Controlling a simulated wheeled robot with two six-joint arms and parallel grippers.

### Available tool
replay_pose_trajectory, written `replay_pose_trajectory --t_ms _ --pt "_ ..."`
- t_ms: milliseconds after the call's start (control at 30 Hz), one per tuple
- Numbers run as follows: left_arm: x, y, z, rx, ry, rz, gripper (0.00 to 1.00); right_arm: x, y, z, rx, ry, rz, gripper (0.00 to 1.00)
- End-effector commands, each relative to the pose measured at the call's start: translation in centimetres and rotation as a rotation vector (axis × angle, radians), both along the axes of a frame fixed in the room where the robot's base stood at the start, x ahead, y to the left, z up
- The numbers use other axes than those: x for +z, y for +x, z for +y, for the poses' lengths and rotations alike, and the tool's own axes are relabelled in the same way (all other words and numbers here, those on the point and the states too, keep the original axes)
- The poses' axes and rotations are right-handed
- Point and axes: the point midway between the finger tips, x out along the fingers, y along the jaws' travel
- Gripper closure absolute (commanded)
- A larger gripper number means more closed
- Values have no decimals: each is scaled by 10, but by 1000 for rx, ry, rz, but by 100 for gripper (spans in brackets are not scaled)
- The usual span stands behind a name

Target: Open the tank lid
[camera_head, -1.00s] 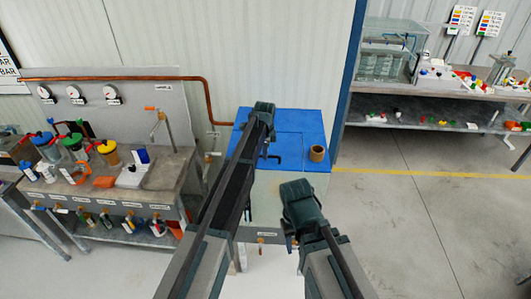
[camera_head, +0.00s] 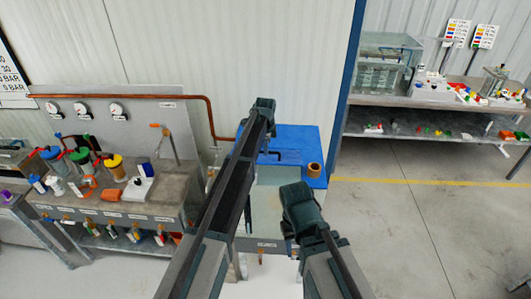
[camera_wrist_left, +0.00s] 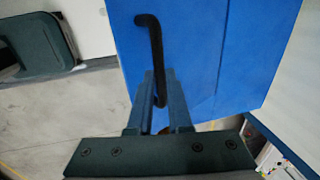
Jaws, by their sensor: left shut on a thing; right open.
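The tank (camera_head: 267,205) stands in the middle of the head view, with a blue lid (camera_head: 300,138) on top. A pale area shows below the lid's front panel, beside a blue strip at the right. A black bent handle (camera_head: 285,153) sits on the panel. In the left wrist view, the handle (camera_wrist_left: 155,45) runs between the fingers of my left gripper (camera_wrist_left: 159,75), which is shut on it. In the head view my left arm hides these fingers. My right gripper (camera_head: 300,205) is open in front of the tank; its fingertips are unclear.
A bench (camera_head: 165,200) with jars and gauges stands left. A shelf bench (camera_head: 430,105) stands at the back right. The floor to the right is clear.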

Motion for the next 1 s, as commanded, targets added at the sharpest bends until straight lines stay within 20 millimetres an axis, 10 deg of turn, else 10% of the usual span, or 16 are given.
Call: replay_pose_trajectory --t_ms 233,733,767,900,1000 --pt "28 34 0 1 0 -15 100 27 0 0 -16 1 0 50" --pt "30 39 1 1 0 -15 100 29 -1 0 -21 1 -1 50" --pt "30 39 1 1 0 -15 79 29 -1 0 -21 1 -1 50" --pt "30 39 0 1 0 -14 54 29 -1 0 -21 1 -1 50" --pt "30 38 0 1 0 -14 53 30 0 0 -20 1 -1 50"
